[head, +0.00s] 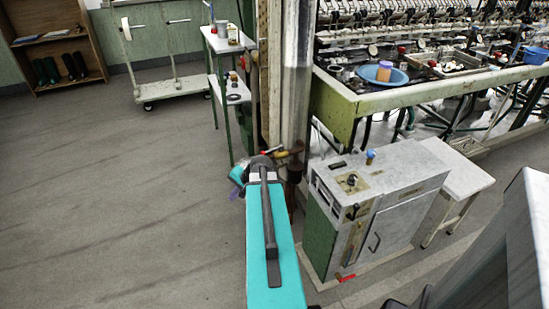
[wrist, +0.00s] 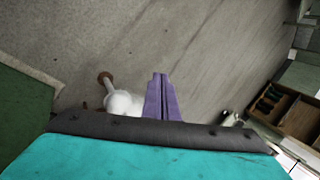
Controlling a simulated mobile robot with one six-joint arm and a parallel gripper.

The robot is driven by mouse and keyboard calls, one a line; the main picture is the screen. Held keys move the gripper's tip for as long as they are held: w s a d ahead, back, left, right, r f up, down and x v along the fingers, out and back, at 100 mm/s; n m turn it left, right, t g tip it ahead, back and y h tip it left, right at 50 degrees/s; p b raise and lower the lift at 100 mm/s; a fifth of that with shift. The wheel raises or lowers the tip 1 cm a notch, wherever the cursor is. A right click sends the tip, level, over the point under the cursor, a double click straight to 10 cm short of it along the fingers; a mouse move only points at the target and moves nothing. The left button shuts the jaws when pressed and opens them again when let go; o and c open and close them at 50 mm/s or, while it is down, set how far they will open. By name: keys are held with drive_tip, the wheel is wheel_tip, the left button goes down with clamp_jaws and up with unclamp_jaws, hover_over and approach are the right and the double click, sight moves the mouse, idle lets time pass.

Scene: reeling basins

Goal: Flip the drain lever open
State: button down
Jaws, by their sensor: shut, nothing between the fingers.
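My gripper (wrist: 161,78) has purple fingers that are pressed together and empty in the wrist view. In the head view my gripper (head: 236,190) is at the far end of my teal arm, beside the metal pipe, and partly hidden by the arm. Pipe fittings with small red and yellow handles (head: 268,152) show just above and right of it. Another red handle (head: 345,277) is low at the front of the grey-green cabinet. I cannot tell which is the drain lever. In the wrist view a white rounded part with a brown end (wrist: 122,103) is left of the fingers, apart from them.
The tall metal pipe (head: 296,90) stands right of the gripper. The cabinet (head: 385,205) is at the right, below the reeling bench (head: 430,88). A small shelf stand (head: 228,45) and a white trolley (head: 165,85) are behind. The floor at left is clear.

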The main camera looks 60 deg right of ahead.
drive_tip(key=s+d+r+m+t+h+b, duration=0.1)
drive_tip(key=s+d+r+m+b, duration=0.1)
drive_tip(key=s+d+r, duration=0.2)
drive_tip(key=s+d+r+m+t+h+b, duration=0.1)
drive_tip(key=s+d+r, duration=0.3)
drive_tip(key=d, duration=0.6)
drive_tip(key=s+d+r+m+t+h+b, duration=0.1)
drive_tip(key=s+d+r+m+h+b, duration=0.1)
drive_tip(key=d, duration=0.5)
drive_tip(key=s+r+m+h, duration=0.1)
drive_tip(key=s, duration=0.1)
drive_tip(key=shift+s+d+r+b, duration=0.2)
drive_tip(key=shift+s+r+b, duration=0.2)
drive_tip(key=shift+w+f, duration=0.1)
approach(272, 150)
wheel_tip(272, 150, down, 4)
drive_tip(key=w, duration=0.3)
drive_tip(key=shift+w+d+f+b, duration=0.2)
drive_tip(key=shift+w+d+b, duration=0.35)
drive_tip(key=shift+w, duration=0.2)
